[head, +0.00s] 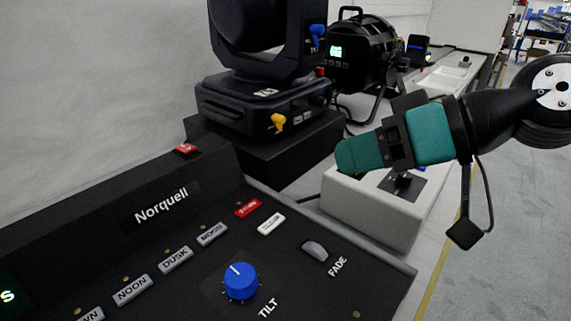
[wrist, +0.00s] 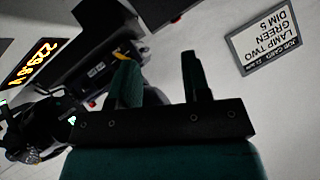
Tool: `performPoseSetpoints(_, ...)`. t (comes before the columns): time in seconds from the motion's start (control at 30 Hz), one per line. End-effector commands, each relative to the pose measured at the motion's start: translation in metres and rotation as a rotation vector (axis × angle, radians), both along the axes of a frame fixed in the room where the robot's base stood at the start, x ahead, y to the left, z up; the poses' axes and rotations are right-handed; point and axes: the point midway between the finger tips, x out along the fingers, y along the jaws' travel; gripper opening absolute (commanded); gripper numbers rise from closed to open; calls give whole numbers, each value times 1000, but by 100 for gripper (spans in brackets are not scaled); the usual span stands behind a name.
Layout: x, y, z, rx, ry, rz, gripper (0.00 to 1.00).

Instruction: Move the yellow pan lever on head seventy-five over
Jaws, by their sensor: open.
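The yellow pan lever (head: 278,122) sticks out of the front of the black base (head: 262,100) of a moving-head lamp (head: 262,30); I cannot read a number on it. A blue lever (head: 317,34) sits higher, on the lamp's yoke. My gripper (head: 345,155) is to the right of the yellow lever in the head view, apart from it, with its teal fingers toward the lamp side. In the wrist view my gripper (wrist: 158,68) has its fingers spread with nothing between them. A small yellow part (wrist: 122,52), probably the lever, shows beyond the left finger's tip, partly hidden.
A black Norquell desk (head: 160,230) with a blue tilt knob (head: 240,282) fills the front. A lamp with a green display (head: 360,50) stands behind. A white unit (head: 375,205) lies below my gripper. A lamp card (wrist: 265,37) is on the wall.

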Motion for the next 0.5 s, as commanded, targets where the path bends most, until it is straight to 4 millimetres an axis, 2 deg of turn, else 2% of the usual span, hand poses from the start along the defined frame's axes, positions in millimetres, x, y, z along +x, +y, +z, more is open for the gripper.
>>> performPoseSetpoints(0.03, 11, -3, -28, 55, -41, -32, 44)
performPoseSetpoints(0.13, 30, -10, -39, 163, -134, -93, 44)
performPoseSetpoints(0.3, 55, -28, -47, 307, -264, -200, 44)
performPoseSetpoints(0.5, 67, -43, -46, 387, -340, -273, 44)
